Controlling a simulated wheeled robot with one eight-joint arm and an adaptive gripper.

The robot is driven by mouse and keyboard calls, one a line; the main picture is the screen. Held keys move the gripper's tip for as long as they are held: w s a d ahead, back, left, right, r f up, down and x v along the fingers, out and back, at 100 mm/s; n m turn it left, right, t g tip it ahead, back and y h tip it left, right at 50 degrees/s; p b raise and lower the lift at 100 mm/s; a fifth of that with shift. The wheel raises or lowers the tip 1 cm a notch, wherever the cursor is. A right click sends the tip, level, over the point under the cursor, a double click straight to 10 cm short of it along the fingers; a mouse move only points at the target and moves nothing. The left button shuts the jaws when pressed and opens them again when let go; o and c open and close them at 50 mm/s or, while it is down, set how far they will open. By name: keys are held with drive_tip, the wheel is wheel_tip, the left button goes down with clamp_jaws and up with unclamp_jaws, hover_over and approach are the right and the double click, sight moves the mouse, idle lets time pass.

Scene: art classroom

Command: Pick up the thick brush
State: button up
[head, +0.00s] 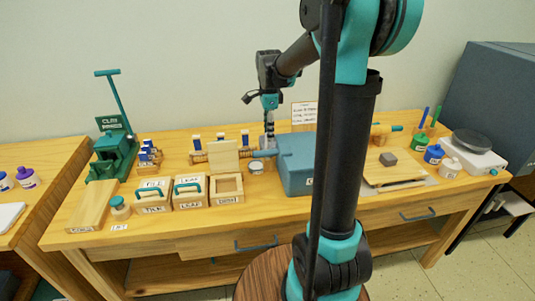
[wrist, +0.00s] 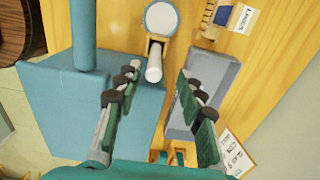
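I cannot tell for sure which thing is the thick brush. Two upright handles, one blue (head: 423,117) and one green (head: 436,115), stand at the back right of the table in the head view. My gripper (head: 268,140) is over the back of the table, left of the large blue-grey box. In the wrist view my gripper (wrist: 155,105) has its two fingers wide apart. A pale rod end (wrist: 153,66) lies ahead, between the fingers' lines. No object is visibly held. My arm hides part of the middle of the table.
A white-lidded jar (head: 256,167) is near. Labelled wooden boxes (head: 190,204) fill the front left. A card (head: 304,113) stands behind.

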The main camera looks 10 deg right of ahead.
hover_over(268, 159)
drive_tip(key=f, duration=0.3)
drive_tip(key=w+f, duration=0.1)
drive_tip(key=f, duration=0.1)
drive_tip(key=shift+f, duration=0.65)
drive_tip(key=shift+c, duration=0.3)
clamp_jaws()
